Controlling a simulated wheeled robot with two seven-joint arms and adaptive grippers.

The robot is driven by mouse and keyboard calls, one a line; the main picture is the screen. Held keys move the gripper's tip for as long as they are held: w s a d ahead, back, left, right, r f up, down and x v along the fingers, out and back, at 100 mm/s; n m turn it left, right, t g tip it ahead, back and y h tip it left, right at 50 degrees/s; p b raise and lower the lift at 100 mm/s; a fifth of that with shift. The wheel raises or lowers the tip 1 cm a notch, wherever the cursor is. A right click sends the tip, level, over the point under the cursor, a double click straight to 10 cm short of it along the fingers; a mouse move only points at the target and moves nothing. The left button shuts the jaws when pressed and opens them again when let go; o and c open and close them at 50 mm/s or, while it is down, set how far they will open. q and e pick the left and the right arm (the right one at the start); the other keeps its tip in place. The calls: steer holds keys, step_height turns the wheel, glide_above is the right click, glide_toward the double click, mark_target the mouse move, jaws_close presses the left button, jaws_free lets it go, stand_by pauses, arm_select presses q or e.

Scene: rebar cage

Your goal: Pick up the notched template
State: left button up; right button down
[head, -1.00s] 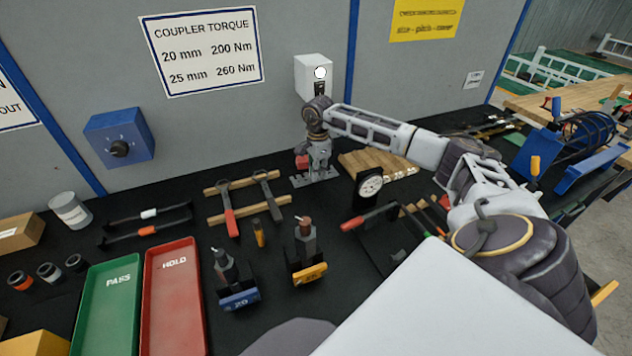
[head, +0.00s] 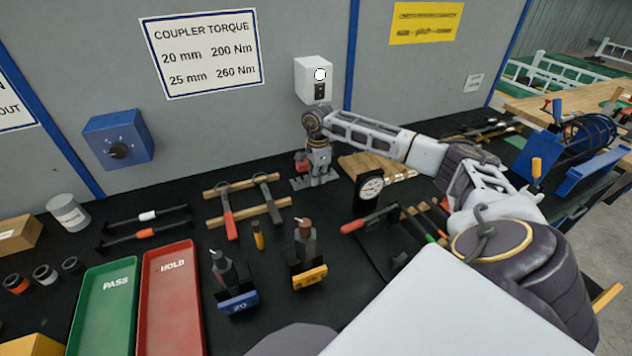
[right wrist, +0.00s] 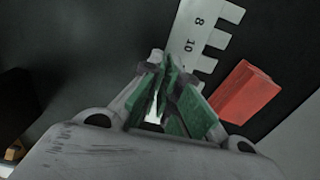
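The notched template (head: 299,184) is a pale grey flat plate with a toothed edge, low at the back of the black bench. In the right wrist view the template (right wrist: 205,30) shows the numbers 8 and 10 and runs beneath my fingers. My right gripper (head: 318,175) points down at it. In the right wrist view the green-padded fingers of the right gripper (right wrist: 163,70) are close together over the template. Their tips hide part of it, and I cannot tell whether they clasp it. My left gripper is not in view.
A red block (right wrist: 245,92) lies close beside the template. A dial gauge (head: 371,186) stands to the right, and a wooden rack with tools (head: 248,214) to the left. A white box (head: 313,80) is on the wall behind. Green (head: 104,310) and red (head: 170,310) trays lie front left.

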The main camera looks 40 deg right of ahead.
steer(key=shift+r, duration=0.3)
steer(key=shift+r+p, duration=0.45)
steer(key=shift+r, duration=0.35)
step_height(320, 180, up, 5)
steer(key=p, duration=0.3)
steer(key=shift+r+p, duration=0.15)
steer(key=shift+p, duration=0.25)
steer(key=shift+r+p, duration=0.4)
steer(key=shift+r, duration=0.25)
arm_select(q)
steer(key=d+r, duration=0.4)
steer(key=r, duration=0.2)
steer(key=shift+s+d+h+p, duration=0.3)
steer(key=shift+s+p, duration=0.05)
arm_select(e)
steer(key=shift+r, duration=0.65)
